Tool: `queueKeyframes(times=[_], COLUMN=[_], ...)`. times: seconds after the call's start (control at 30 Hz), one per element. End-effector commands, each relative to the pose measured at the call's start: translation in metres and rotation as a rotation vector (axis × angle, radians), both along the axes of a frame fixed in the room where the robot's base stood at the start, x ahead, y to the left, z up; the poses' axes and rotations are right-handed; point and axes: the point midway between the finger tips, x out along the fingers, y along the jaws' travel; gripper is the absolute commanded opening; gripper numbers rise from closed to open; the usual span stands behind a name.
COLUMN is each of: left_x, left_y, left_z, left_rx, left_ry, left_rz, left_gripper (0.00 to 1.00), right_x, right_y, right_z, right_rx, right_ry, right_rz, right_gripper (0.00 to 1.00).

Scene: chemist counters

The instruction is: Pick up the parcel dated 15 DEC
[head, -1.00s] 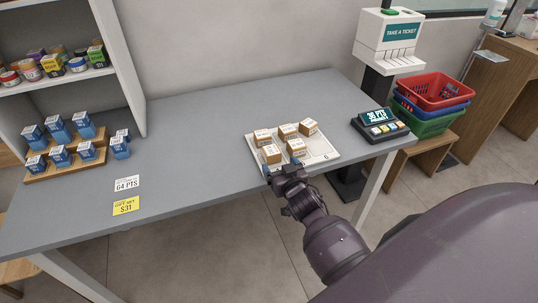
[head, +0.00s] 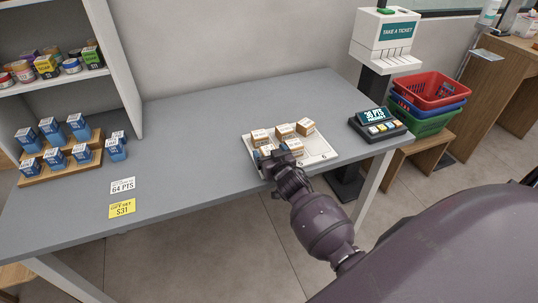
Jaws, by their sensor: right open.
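Several small brown parcels with white labels, such as one at the back right (head: 305,127) and one at the back left (head: 260,137), stand on a white tray (head: 318,148) on the grey counter. The dates on the labels are too small to read. My right gripper (head: 274,158) is open over the tray's front left part. It partly hides a front parcel; another front parcel (head: 294,146) shows just behind it. I cannot tell whether the fingers touch or surround a parcel. My left gripper is not in view.
A points display with keys (head: 378,125) stands right of the tray. Blue boxes on a wooden stepped stand (head: 60,170) and a shelf unit (head: 120,70) are at the left.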

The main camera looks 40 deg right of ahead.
Motion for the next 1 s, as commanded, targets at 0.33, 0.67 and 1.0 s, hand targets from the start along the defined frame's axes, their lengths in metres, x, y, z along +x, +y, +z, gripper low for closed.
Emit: queueKeyframes(times=[0.33,0.67,1.0], left_x=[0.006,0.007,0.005], left_y=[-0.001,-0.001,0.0], left_z=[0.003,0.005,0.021], left_rx=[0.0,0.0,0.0], left_ry=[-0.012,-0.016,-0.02], left_rz=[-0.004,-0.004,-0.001], left_gripper=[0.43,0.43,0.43], right_x=[0.0,0.0,0.0], right_y=[0.0,0.0,0.0], right_z=[0.0,0.003,0.062], right_rx=[0.0,0.0,-0.003], right_ry=[0.0,-0.002,-0.009], right_rz=[0.0,0.0,0.001], right_gripper=[0.34,0.28,0.28])
